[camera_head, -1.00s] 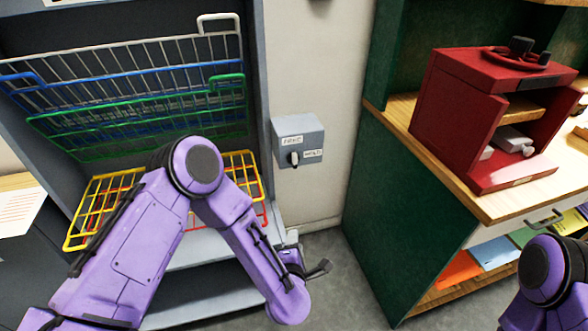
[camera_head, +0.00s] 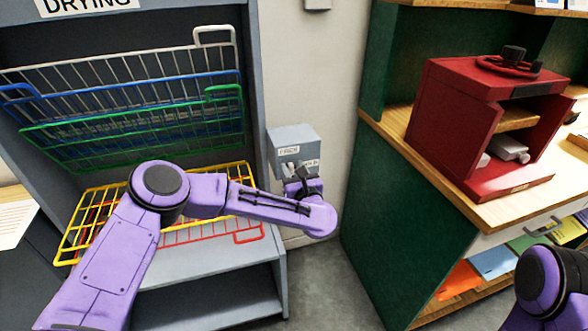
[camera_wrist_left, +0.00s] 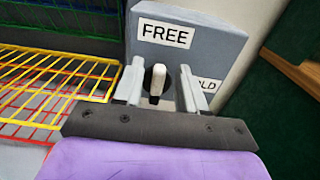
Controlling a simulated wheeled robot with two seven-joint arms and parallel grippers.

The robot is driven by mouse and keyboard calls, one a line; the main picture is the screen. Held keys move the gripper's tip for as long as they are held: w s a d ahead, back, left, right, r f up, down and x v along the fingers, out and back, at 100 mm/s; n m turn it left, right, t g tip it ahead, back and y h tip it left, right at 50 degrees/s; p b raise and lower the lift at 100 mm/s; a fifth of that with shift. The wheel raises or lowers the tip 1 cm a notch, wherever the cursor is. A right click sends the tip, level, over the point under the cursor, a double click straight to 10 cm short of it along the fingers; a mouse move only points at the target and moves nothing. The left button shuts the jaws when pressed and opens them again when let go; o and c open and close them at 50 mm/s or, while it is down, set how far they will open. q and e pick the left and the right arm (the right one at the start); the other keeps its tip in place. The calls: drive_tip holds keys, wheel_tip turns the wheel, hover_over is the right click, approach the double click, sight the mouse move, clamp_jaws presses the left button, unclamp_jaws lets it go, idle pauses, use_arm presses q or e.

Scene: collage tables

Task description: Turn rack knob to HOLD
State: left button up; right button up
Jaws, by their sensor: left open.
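The rack knob (camera_wrist_left: 156,84) is a black dial with a white pointer on a grey control box (camera_head: 292,136) fixed to the wall right of the drying rack. In the left wrist view its pointer stands about upright, near the FREE label (camera_wrist_left: 166,34). The HOLD label (camera_wrist_left: 208,85) is at lower right, partly hidden by a finger. My left gripper (camera_wrist_left: 158,86) is open, with one finger on each side of the knob; I cannot tell whether they touch it. In the head view the gripper (camera_head: 300,180) covers the knob. My right gripper is out of view.
The drying rack (camera_head: 252,60) at left has grey, blue, green, yellow and red wire shelves, close to my left arm. A green cabinet (camera_head: 400,215) with a red press (camera_head: 455,110) on top stands at right. Grey floor shows between them.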

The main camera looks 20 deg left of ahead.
use_arm(q)
clamp_jaws()
drive_tip(key=m+b, duration=0.2)
drive_tip(key=m, duration=0.1)
drive_tip(key=shift+w+d+f, duration=0.2)
drive_tip(key=shift+d, duration=0.1)
drive_tip(key=m, duration=0.1)
drive_tip(key=m+b, duration=0.1)
drive_tip(key=m, duration=0.2)
drive_tip(key=shift+w+d+f, duration=0.15)
drive_tip(key=shift+w+d, duration=0.1)
drive_tip(key=shift+d, duration=0.15)
drive_tip(key=shift+w+d+f+m+b, duration=0.1)
drive_tip(key=shift+d+f+m+b, duration=0.2)
drive_tip(key=shift+m, duration=1.55)
drive_tip(key=shift+w+a+f+m+b, duration=0.1)
drive_tip(key=shift+f+m, duration=0.25)
drive_tip(key=shift+m, duration=1.45)
drive_tip(key=shift+w+d+f+m+b, duration=0.1)
drive_tip(key=shift+d+f+m+b, duration=0.2)
drive_tip(key=shift+m, duration=1.55)
drive_tip(key=shift+a+f, duration=0.1)
